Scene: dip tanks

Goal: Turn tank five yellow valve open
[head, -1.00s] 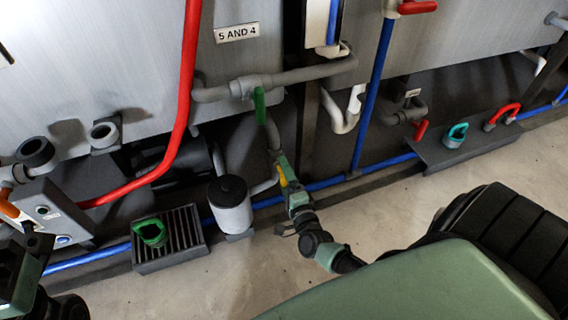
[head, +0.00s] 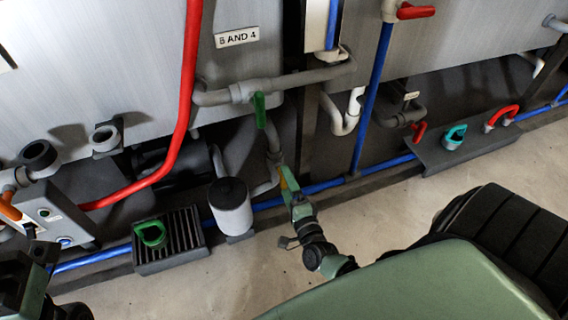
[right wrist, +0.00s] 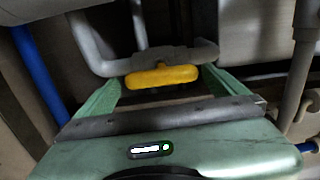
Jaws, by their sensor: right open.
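The yellow valve handle (right wrist: 162,77) sits on a grey pipe (right wrist: 98,55) in the right wrist view. It lies crosswise between the two green fingers of my right gripper (right wrist: 160,88), which is open. I cannot tell whether the fingers touch it. Only a sliver of yellow (head: 285,181) shows there, mostly hidden by the gripper. Part of my left arm shows at the lower left; its jaws are not clear.
A green lever (head: 259,110) hangs from the grey pipe above my right gripper. A white canister (head: 231,207) stands to its left, beside a dark grate (head: 183,246) with a green handle. A blue pipe (head: 325,185) runs along the floor edge.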

